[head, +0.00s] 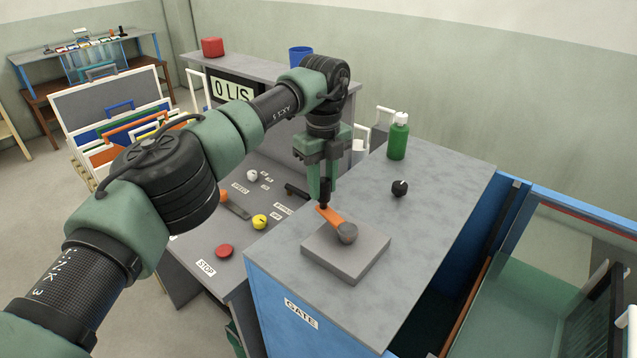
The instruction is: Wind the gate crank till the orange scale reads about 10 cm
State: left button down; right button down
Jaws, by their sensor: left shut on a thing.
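The gate crank has an orange arm (331,217), a grey hub (347,233) and a dark upright handle (324,196). It sits on a grey block on top of the blue cabinet labelled GATE (301,313). My left gripper (322,188) points down from above and is shut on the crank handle. The crank arm points from the hub toward the back left. The fingers hide part of the handle. I see no orange scale that I can read. My right gripper is not in view.
A green bottle (398,137) and a black knob (399,188) stand on the cabinet top, behind the crank. A control desk with a red STOP button (224,251) and a yellow knob (260,221) lies left. The glass flume (545,290) is at the right. A display (232,91) reads 0 L/S.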

pick_arm(q)
jog(key=shift+s+a+f, duration=0.1)
jog(key=shift+s+a, duration=0.15)
jog(key=shift+s, duration=0.1)
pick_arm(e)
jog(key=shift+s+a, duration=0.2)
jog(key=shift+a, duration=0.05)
pick_arm(q)
jog(key=c, duration=1.1)
grip_release()
jog(key=shift+s, duration=0.1)
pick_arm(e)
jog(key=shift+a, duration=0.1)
pick_arm(q)
jog(key=shift+r, duration=0.3)
notch_tip(320, 180, up, 7)
jog(key=shift+r+b, duration=0.2)
jog(key=shift+b, duration=0.25)
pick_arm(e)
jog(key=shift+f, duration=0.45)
pick_arm(q)
jog(key=shift+f, duration=0.1)
